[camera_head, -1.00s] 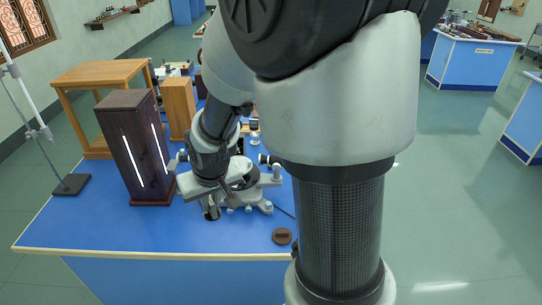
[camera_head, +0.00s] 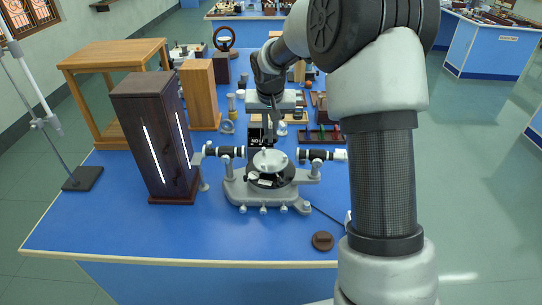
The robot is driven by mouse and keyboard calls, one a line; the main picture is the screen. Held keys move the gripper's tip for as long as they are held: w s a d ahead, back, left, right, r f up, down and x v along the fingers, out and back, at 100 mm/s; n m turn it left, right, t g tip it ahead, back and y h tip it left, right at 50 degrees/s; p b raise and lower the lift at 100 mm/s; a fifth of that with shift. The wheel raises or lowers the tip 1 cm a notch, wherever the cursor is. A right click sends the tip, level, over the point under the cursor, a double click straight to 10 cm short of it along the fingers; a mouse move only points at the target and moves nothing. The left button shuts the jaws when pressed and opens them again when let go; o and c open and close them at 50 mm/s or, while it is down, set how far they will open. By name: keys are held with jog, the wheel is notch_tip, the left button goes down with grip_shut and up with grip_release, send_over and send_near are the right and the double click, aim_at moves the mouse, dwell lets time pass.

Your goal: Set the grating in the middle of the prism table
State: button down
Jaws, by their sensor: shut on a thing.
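The spectrometer (camera_head: 240,192) stands near the front of the blue bench. Its round, pale prism table (camera_head: 268,160) is at its centre, bare as far as I can see. My gripper (camera_head: 273,134) points down just behind and above the prism table, apart from it. It is shut on the grating, which is too small and dark to make out clearly against the fingers and the black sign behind. The collimator and telescope tubes, dark with pale ends, reach out left (camera_head: 225,151) and right (camera_head: 318,154) of the table.
A tall dark lamp box (camera_head: 150,120) with bright slits stands close at left. A black sign (camera_head: 256,131) with white letters is behind the prism table. A brown round knob (camera_head: 322,241) lies front right. The bench front (camera_head: 150,235) is clear; the back holds several small instruments.

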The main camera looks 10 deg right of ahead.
notch_tip(320, 180, down, 8)
jog(key=shift+r, duration=0.15)
dwell(0.3)
jog(key=c, duration=1.8)
grip_release()
